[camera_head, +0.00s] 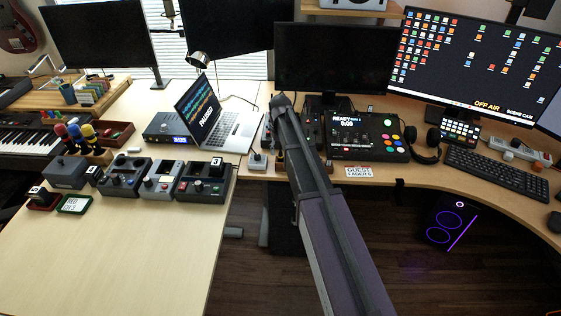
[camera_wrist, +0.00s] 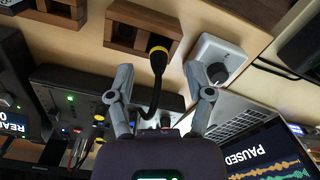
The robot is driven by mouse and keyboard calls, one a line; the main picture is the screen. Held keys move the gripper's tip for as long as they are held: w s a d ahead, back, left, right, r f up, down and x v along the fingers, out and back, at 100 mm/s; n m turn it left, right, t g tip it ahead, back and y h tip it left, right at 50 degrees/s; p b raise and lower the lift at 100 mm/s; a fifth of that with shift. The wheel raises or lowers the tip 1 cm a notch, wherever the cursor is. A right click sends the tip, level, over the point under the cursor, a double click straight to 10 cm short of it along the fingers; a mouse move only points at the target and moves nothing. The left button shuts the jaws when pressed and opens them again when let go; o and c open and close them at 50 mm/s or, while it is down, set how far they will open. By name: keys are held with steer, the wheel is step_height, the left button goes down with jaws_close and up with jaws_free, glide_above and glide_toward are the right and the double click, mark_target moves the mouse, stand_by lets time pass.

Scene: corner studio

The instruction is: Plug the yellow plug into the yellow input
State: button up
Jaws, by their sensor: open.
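A black plug with a yellow ring (camera_wrist: 158,52) shows in the wrist view, at an opening of a small wooden block (camera_wrist: 140,14). Its black cable curves down from it between my fingers. My gripper (camera_wrist: 158,74) is open, its grey fingers on either side of the plug and cable, with visible gaps. I cannot tell how deep the plug sits in the opening. In the head view my gripper (camera_head: 283,101) reaches the back of the desk and hides the plug. Slim yellow-marked connectors (camera_wrist: 98,119) show at a black device; I cannot tell which is the yellow input.
A white box with a dark knob (camera_wrist: 216,62) stands close to my right finger in the wrist view. The laptop (camera_head: 222,122) is left of my arm, and the control panel with coloured buttons (camera_head: 366,137) is to its right. The front left desktop (camera_head: 110,255) is clear.

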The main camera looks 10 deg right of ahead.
mark_target(280, 155)
steer(key=shift+f+b, duration=1.2)
steer(key=shift+f, duration=0.3)
jaws_close()
